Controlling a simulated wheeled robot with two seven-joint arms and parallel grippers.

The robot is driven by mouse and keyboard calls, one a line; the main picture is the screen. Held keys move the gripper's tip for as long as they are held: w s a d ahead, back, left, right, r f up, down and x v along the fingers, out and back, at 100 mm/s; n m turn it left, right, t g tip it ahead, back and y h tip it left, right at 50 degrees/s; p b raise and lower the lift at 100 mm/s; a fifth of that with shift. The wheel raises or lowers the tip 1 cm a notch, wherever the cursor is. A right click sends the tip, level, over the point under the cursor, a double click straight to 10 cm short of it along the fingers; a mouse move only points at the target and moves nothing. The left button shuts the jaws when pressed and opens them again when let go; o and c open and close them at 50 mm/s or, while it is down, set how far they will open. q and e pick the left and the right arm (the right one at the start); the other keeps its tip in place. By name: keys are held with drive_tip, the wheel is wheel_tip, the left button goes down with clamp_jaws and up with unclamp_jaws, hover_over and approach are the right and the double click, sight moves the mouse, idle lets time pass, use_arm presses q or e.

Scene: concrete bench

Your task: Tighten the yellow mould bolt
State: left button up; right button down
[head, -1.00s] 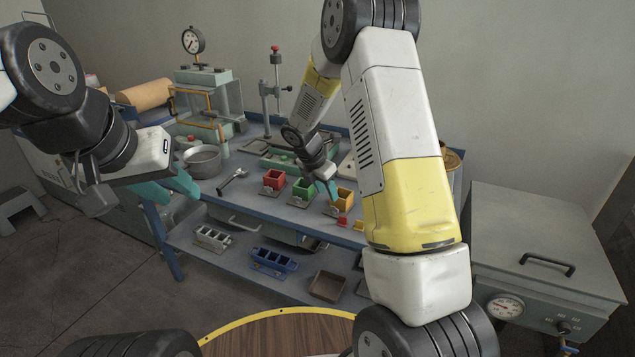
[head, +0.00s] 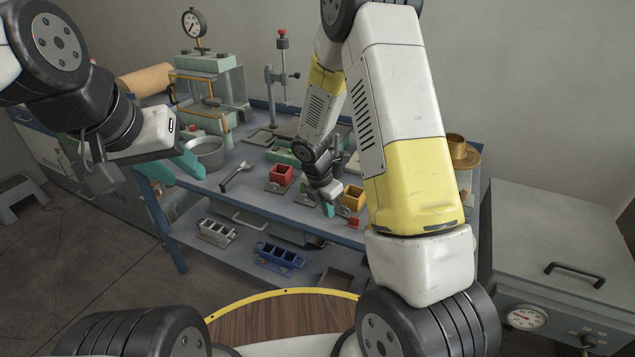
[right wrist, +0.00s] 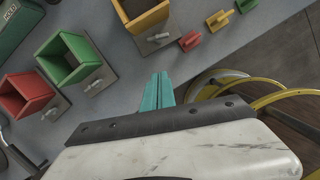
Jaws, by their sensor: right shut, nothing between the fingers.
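The yellow mould (head: 353,195) is an open box on the bench top, in a row with a red mould (head: 281,175). In the right wrist view the yellow mould (right wrist: 143,14) is at the top, with its grey bolt (right wrist: 160,37) on the near side. My right gripper (head: 328,209) is by the bench's front edge, left of the yellow mould. Its teal fingers (right wrist: 158,78) are together and empty, apart from the bolt and pointing towards it.
A green mould (right wrist: 68,57) stands between the red and yellow ones. Small red (right wrist: 189,41) and yellow (right wrist: 246,5) pieces lie right of the yellow mould. A grey cabinet (head: 560,240) stands right.

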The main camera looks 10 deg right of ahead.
sight(341, 211)
drive_tip(key=shift+w+d+f, duration=0.25)
drive_tip(key=shift+w+d, duration=0.4)
drive_tip(key=shift+d, duration=0.25)
drive_tip(key=shift+w+d+f, duration=0.25)
drive_tip(key=shift+w+d, duration=0.35)
drive_tip(key=shift+d, duration=0.3)
drive_tip(key=shift+w+a+m+g, duration=0.1)
drive_tip(key=shift+w+m+g, duration=0.2)
drive_tip(key=shift+m, duration=0.9)
drive_tip(key=shift+w+m+h, duration=0.25)
drive_tip(key=shift+m+h, duration=0.05)
drive_tip(key=shift+m, duration=0.8)
drive_tip(key=m, duration=0.1)
drive_tip(key=m+g, duration=0.1)
drive_tip(key=m, duration=0.1)
drive_tip(key=w+m, duration=0.1)
drive_tip(key=shift+d+m+g, duration=0.25)
drive_tip(key=shift+m+g, duration=0.05)
drive_tip(key=shift+d, duration=0.1)
